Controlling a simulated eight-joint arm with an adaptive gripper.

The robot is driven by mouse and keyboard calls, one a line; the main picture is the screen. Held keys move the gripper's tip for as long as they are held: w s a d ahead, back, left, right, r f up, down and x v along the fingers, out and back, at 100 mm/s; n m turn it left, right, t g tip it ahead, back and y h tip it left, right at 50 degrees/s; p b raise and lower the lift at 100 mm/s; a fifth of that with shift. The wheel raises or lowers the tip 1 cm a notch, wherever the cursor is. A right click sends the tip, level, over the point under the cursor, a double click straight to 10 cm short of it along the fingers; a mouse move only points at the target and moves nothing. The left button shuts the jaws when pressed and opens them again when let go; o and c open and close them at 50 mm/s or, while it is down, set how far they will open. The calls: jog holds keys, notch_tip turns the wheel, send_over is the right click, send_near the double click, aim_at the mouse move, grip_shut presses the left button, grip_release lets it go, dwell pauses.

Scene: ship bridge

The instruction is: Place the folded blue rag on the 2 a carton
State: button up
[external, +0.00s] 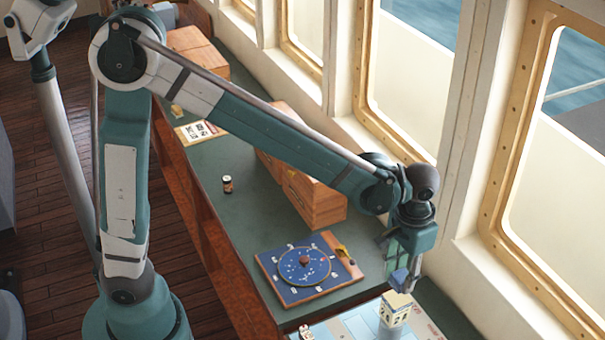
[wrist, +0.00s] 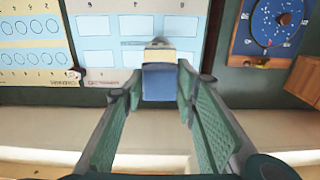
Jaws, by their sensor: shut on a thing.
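My gripper (external: 404,267) points down over the board at the front edge of the counter. It is shut on a small blue folded piece, the blue rag (external: 399,279); the rag also shows between my fingertips in the wrist view (wrist: 160,84). A small upright cream and white carton (external: 394,310) with blue markings stands directly below the rag in the external view. In the wrist view the carton (wrist: 160,56) shows just beyond the rag, which partly hides it. I cannot tell whether rag and carton touch, and no "2 a" label is readable.
The carton stands on a pale board with blue panels (wrist: 97,57). A small figure (external: 305,332) is at the board's left. A blue round dial board (external: 304,266), a wooden box (external: 316,198) and a small dark jar (external: 227,184) stand farther back. Windows line the right.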

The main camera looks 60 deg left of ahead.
aim_at(400, 287)
jog(key=shift+f, duration=0.2)
jog(key=shift+f, duration=2)
jog(key=shift+f, duration=0.15)
jog(key=o, duration=0.9)
jog(key=shift+r, duration=0.2)
jog(key=shift+r, duration=5.95)
